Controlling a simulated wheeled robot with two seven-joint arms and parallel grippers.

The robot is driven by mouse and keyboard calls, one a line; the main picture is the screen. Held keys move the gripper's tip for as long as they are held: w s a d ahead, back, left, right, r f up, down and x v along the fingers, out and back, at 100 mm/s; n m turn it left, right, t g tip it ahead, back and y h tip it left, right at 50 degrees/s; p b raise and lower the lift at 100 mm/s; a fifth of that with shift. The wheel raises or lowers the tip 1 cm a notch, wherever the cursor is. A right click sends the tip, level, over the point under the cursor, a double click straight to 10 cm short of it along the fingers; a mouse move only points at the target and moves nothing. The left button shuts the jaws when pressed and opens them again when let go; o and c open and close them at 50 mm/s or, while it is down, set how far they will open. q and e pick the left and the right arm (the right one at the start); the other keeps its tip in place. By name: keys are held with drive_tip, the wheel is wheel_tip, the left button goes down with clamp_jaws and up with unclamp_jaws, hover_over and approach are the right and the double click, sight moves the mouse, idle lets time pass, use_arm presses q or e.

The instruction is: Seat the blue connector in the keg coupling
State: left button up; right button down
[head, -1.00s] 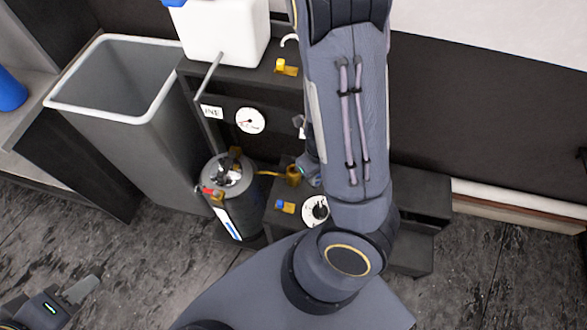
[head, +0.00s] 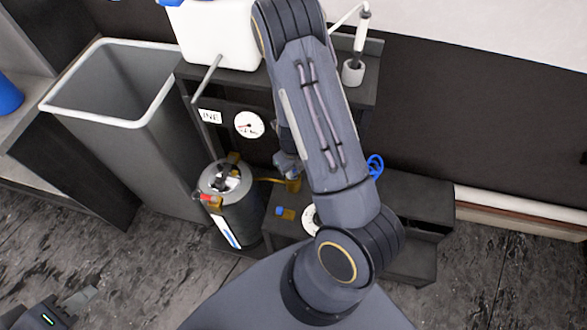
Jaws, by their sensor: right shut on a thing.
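The dark keg (head: 238,205) stands on the floor left of centre. A brass coupling (head: 293,184) sits on a line from the keg's side. My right gripper (head: 288,165) is just above the coupling, partly behind my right arm; it is shut, but what it holds is too small to make out. A small blue piece (head: 278,211) sits beside a brass block on the low dark box; I cannot tell whether it is the blue connector. My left gripper (head: 76,302) is at the bottom left, away from the keg, its jaw opening unclear.
A grey bin (head: 150,124) stands left of the keg. The dark shelf (head: 190,70) carries a white container (head: 215,35) and a gauge (head: 249,125) below. A blue loop (head: 375,167) shows right of my arm. Dark steps (head: 425,205) stand at the right.

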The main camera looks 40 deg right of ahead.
drive_tip(key=shift+f, duration=0.15)
drive_tip(key=c, duration=1.3)
unclamp_jaws()
drive_tip(key=shift+o, duration=0.2)
